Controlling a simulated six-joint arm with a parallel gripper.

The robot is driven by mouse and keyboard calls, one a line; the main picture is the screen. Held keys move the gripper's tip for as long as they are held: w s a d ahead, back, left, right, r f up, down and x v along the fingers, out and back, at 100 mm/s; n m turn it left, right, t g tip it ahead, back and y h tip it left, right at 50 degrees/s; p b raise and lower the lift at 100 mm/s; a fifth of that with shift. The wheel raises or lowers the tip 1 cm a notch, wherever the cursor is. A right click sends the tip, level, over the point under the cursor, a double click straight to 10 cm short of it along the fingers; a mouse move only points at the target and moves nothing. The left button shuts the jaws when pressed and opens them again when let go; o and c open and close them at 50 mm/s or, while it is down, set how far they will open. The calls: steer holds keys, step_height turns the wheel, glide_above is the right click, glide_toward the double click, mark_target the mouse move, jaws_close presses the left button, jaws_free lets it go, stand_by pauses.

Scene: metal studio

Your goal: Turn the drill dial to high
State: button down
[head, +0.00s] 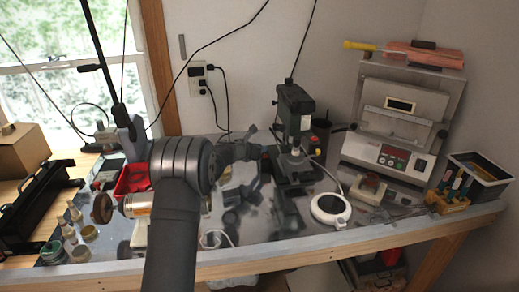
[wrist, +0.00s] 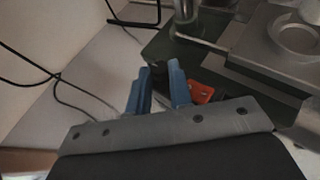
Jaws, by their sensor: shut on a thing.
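The dark green drill press (head: 295,110) stands on the bench right of centre in the head view. Its dark body (wrist: 165,45) fills the upper middle of the wrist view. My gripper (head: 262,150) is at the drill's left side in the head view. In the wrist view its two blue fingers (wrist: 158,85) are shut on a small dark part at the drill's side, which appears to be the drill dial (wrist: 158,73). The fingers hide most of it, and I cannot read its setting. A red part (wrist: 200,92) shows just right of the fingers.
A white round device (head: 331,210) and a grey machine with a control panel (head: 395,145) stand right of the drill. A red bin (head: 132,178), jars and small parts lie left of my arm. Black cables (wrist: 60,80) hang along the wall beside the drill.

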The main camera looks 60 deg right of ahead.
steer(key=m+g, duration=0.2)
steer(key=g, duration=0.1)
steer(key=w+m+g+y, duration=0.1)
steer(key=m+g, duration=0.2)
steer(key=shift+d+r, duration=0.15)
steer(key=shift+d, duration=0.05)
steer(key=shift+y, duration=0.3)
steer(key=c, duration=1.3)
jaws_free()
